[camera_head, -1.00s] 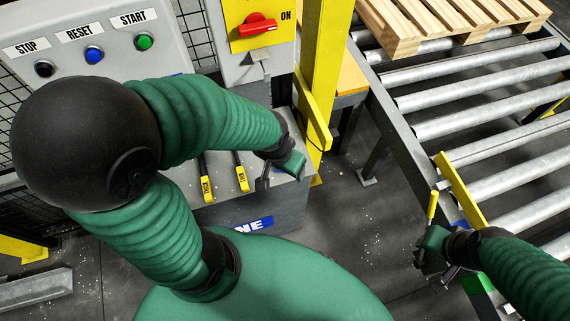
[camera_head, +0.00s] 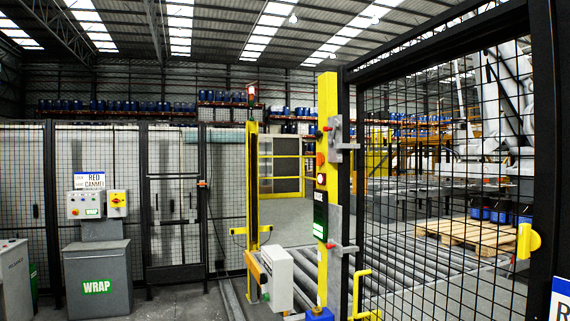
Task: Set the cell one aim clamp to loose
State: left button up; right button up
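Neither of my grippers is in the head view. A yellow post (camera_head: 329,85) stands right of the middle. A grey bracket with a red tip (camera_head: 337,130) is fixed high on it, and a similar grey bracket with a red tip (camera_head: 340,247) sits lower down. I cannot tell whether either of these is the cell one aim clamp, or how it is set. A dark panel with a green lower part (camera_head: 320,215) is on the post between them.
A mesh fence (camera_head: 440,120) with a black frame fills the right, with a wooden pallet (camera_head: 465,234) and blue pails (camera_head: 480,212) behind it. Conveyor rollers (camera_head: 385,255) run behind the post. A WRAP pedestal (camera_head: 97,270) stands left. Open floor (camera_head: 180,303) lies between.

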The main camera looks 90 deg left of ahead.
aim_at(319, 157)
jog(key=u, duration=2.5)
jog(key=i+j, duration=0.35)
jog(key=i+j+u, duration=0.1)
jog(key=i+j, duration=0.2)
jog(key=i, duration=0.25)
jog(key=i+j, duration=0.3)
jog(key=i, duration=0.2)
jog(key=i+j, duration=0.3)
jog(key=i, duration=0.15)
jog(key=i+j+u, duration=0.1)
jog(key=i+j, duration=0.2)
jog(key=i, duration=0.2)
jog(key=i+j, duration=0.25)
jog(key=i, duration=0.2)
jog(key=j+u, duration=0.05)
